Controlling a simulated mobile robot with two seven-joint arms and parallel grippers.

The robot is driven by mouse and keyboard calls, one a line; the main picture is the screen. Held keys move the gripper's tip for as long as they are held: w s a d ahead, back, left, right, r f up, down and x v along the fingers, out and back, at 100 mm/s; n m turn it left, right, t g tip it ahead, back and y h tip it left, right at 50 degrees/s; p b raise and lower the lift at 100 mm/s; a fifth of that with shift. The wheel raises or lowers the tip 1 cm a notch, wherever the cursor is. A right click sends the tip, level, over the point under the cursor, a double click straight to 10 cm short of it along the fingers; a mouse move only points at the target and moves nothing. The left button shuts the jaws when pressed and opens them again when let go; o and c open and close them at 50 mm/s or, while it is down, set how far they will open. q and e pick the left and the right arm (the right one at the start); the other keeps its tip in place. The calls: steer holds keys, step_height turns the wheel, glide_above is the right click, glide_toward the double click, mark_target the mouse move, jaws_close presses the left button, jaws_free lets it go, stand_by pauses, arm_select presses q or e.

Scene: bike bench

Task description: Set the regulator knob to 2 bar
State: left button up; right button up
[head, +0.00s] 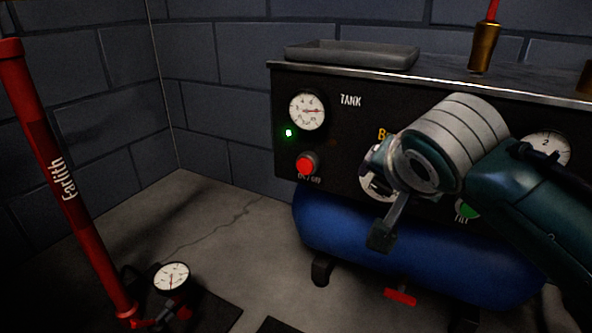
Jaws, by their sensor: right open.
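The regulator's white dial plate (370,186) shows on the black compressor panel, under partly covered yellow lettering that begins with "B". My right gripper (382,195) comes in from the right in front of it and hides most of the dial. The knob itself and its setting cannot be made out. The gripper is open, with one finger pointing down in front of the panel. I cannot tell whether it touches the knob. A gauge (545,147) with a "2" shows at the right of the panel, partly covered by my arm. My left gripper is not in view.
The panel has a tank gauge (307,111), a lit green lamp (289,133), a red on/off button (306,165) and a green button (468,209). A grey tray (350,54) lies on top. A blue tank (340,235) is below. A red pump (70,190) stands left.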

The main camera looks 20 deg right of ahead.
steer(key=shift+b+x, duration=0.3)
steer(key=shift+x, duration=0.5)
jaws_close()
